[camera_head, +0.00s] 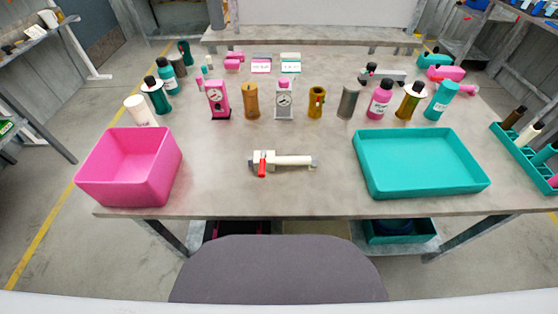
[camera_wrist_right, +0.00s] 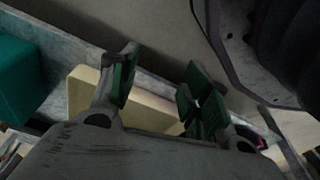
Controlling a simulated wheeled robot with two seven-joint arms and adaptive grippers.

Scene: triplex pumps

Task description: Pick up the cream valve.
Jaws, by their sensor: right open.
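The cream valve (camera_head: 284,161) lies on its side on the table, in the middle near the front edge, with a red handle (camera_head: 262,168) at its left end. Neither gripper shows in the head view. In the right wrist view my right gripper (camera_wrist_right: 158,90) is open, with green pads on its fingers and nothing between them. The cream valve cannot be made out in the right wrist view. My left gripper is in no frame.
A pink bin (camera_head: 130,192) stands left of the valve and a teal tray (camera_head: 425,190) right of it. Several bottles and gauges stand behind, including a pink bottle (camera_head: 380,99). A grey chair back (camera_head: 277,270) is in front. The table around the valve is clear.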

